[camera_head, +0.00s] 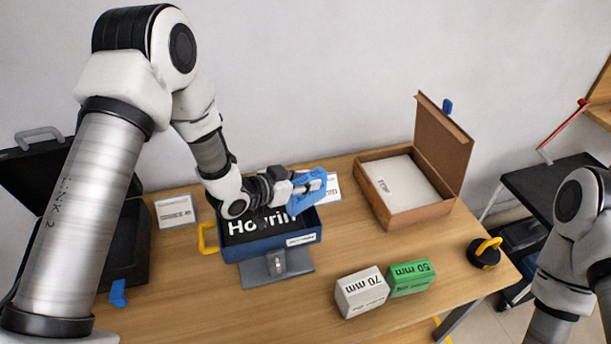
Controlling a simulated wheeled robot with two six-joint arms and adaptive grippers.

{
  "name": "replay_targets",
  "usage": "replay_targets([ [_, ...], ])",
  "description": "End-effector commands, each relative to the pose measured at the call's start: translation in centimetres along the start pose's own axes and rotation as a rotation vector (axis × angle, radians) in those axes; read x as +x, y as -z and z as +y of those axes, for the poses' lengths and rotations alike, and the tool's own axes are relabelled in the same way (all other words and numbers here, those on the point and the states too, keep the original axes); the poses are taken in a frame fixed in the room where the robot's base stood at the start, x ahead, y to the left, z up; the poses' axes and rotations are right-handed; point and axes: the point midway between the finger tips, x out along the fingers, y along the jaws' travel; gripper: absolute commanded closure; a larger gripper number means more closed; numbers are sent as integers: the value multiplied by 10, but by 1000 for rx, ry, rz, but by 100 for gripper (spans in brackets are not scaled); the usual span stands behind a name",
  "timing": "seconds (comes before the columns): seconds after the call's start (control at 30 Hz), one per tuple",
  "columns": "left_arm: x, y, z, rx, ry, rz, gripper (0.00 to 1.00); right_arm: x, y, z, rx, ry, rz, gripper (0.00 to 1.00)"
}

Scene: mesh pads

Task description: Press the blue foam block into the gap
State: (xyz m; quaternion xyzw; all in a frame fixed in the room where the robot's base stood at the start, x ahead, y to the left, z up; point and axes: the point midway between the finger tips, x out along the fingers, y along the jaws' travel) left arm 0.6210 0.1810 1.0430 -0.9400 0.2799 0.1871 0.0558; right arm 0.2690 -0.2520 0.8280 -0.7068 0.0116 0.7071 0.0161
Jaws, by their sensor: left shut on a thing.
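The blue foam block (302,204) is in my left gripper (308,186), which is shut on it above the right part of a blue box. The gripper hides part of the block. The blue box (258,248) on the table has a black inside with white lettering. My left gripper and forearm cover part of the box's far side, and I cannot make out the gap clearly. Only the upper links of my right arm show at the right edge; its gripper is out of view.
A grey plate (262,275) lies before the box. A grey 70 mm block (361,293) and green 50 mm block (411,278) stand front right. An open cardboard box (405,217) stands at the back right. A yellow-and-black object (484,254) sits at the right edge.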

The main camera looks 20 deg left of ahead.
Motion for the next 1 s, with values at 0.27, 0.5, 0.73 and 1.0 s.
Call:
replay_targets([
  [0.27,2,-5,0,1,0,2,92,-2,0,0,0,0,0,60],
  [0.5,5,-13,0,1,0,2,92,6,0,0,0,0,0,60],
  [0.73,4,-11,0,1,0,2,45,3,0,0,0,0,0,60],
  [1.0,-2,-4,0,-1,2,2,45,-2,0,0,0,0,0,60],
])
